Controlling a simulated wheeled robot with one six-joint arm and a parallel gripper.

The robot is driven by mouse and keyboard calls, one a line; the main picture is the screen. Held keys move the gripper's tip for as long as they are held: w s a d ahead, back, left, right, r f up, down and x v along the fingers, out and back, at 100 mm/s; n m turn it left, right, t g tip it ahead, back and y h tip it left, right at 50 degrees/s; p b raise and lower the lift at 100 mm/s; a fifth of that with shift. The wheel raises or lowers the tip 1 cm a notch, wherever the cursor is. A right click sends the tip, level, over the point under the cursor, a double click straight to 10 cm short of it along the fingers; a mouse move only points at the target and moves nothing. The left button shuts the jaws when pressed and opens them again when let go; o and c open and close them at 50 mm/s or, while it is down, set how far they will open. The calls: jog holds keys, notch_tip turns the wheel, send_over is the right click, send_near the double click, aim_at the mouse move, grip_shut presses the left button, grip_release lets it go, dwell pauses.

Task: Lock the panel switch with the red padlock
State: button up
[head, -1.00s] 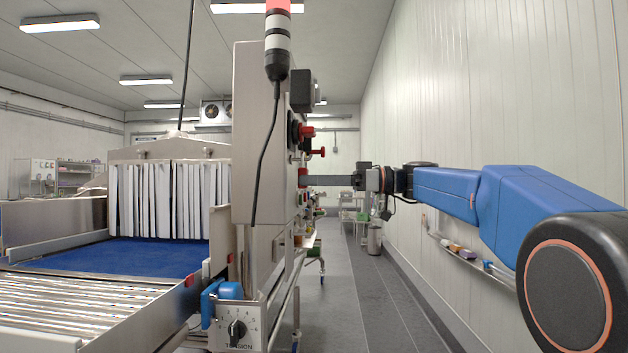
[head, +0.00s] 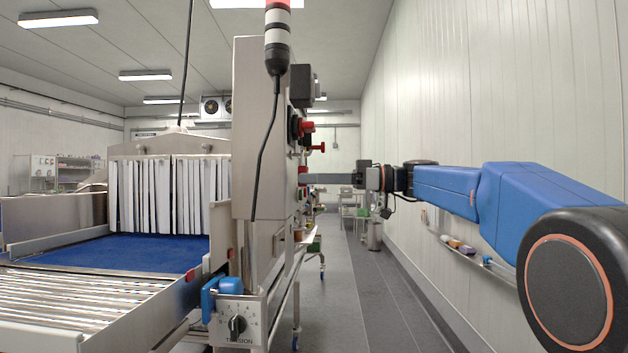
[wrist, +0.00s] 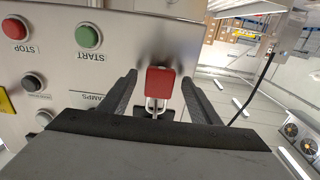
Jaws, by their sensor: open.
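The red padlock (wrist: 160,82) shows in the wrist view close to the steel panel, with its metal shackle toward the bottom of the picture. My gripper (wrist: 159,77) is open, with one dark finger on each side of the padlock and gaps between. A black switch with a red handle (head: 306,130) sits higher on that face, seen edge-on. What the padlock hangs on is hidden.
The wrist view, upside down, shows a red STOP button (wrist: 15,28), a green START button (wrist: 88,37) and a black button (wrist: 32,82). A black cable (head: 262,150) hangs beside the cabinet (head: 250,120).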

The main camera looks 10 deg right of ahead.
jog(key=v, duration=1.7)
jog(key=shift+d, duration=0.2)
